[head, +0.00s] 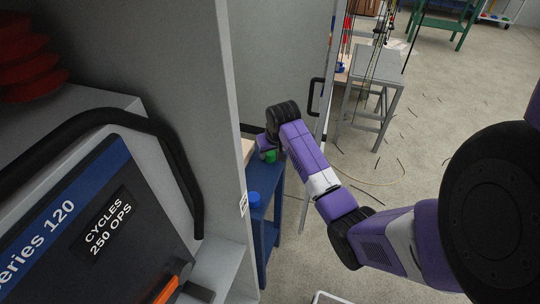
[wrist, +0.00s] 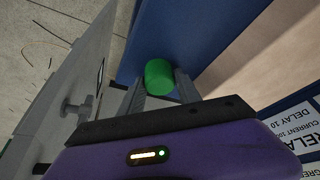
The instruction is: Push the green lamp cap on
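The green lamp cap (head: 270,156) is a small green cylinder. In the head view it shows beside my gripper (head: 265,149), over the blue bench. In the wrist view the cap (wrist: 160,77) sits between the two grey fingers of my gripper (wrist: 160,88), with one finger against each side. The fingers look closed on it. The blue bench surface (wrist: 185,30) lies behind the cap in the wrist view; I cannot tell whether the cap touches it. No lamp for the cap is clearly visible.
A blue cap (head: 254,199) stands on the blue bench (head: 262,215). A grey cabinet (head: 233,100) with a Series 120 breaker panel (head: 100,215) fills the left. A grey door with a black handle (head: 315,95) stands behind my gripper.

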